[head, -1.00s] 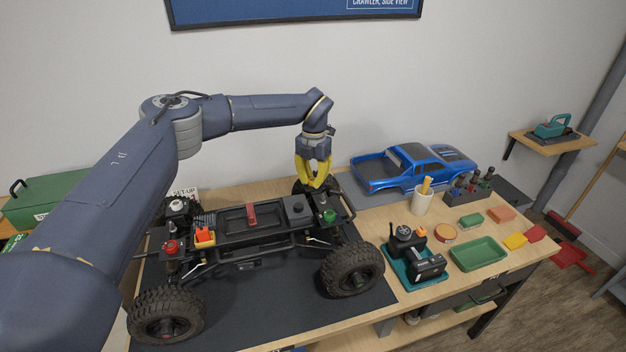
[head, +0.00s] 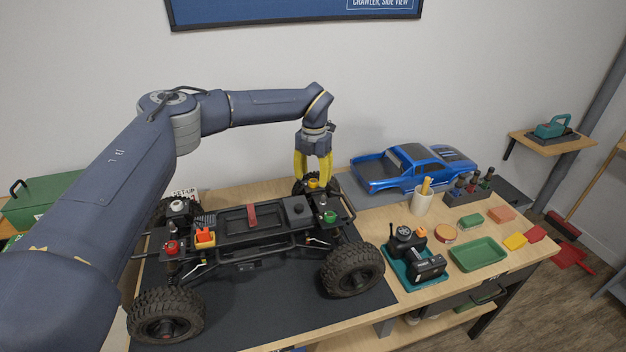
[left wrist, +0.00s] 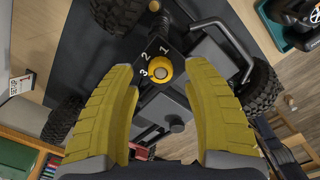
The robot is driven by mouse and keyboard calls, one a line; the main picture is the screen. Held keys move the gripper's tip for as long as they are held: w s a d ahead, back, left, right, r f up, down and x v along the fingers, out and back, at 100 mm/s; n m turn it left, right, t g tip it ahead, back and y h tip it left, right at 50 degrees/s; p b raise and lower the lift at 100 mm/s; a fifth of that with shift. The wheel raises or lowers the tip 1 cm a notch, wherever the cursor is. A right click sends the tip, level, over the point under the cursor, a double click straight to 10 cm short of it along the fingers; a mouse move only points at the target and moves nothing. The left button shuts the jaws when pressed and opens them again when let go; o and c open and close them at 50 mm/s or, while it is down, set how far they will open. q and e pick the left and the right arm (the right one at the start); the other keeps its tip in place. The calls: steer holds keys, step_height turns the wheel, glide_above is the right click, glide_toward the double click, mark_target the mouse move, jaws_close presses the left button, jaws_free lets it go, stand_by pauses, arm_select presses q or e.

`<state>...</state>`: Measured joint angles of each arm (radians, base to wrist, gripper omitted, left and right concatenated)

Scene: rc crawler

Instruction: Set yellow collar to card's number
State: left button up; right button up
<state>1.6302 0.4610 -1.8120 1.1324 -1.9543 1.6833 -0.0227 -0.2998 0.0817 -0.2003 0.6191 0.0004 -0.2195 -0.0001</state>
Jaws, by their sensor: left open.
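The yellow collar (left wrist: 159,69) sits on a black plate of the crawler, with white numerals 1, 2 and 3 beside it. In the head view the collar (head: 313,183) is at the chassis's far right corner. My left gripper (head: 313,177) is open above it; in the left wrist view its yellow fingers (left wrist: 160,80) stand either side of the collar, apparently without gripping it. I cannot tell which numeral the collar points to. The set-up card (head: 185,194) stands behind the chassis at left; in the left wrist view the card (left wrist: 20,84) seems to show a 1. My right gripper is out of view.
Red (head: 171,246), white (head: 177,205) and green (head: 330,215) collars sit at the other chassis corners. A blue body shell (head: 415,168), a cup (head: 422,201) and a teal tray (head: 414,269) with parts lie to the right.

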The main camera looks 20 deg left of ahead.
mark_target(313, 181)
arm_select(q)
step_height(313, 181, up, 11)
steer(key=shift+f, duration=0.2)
stand_by(0.6)
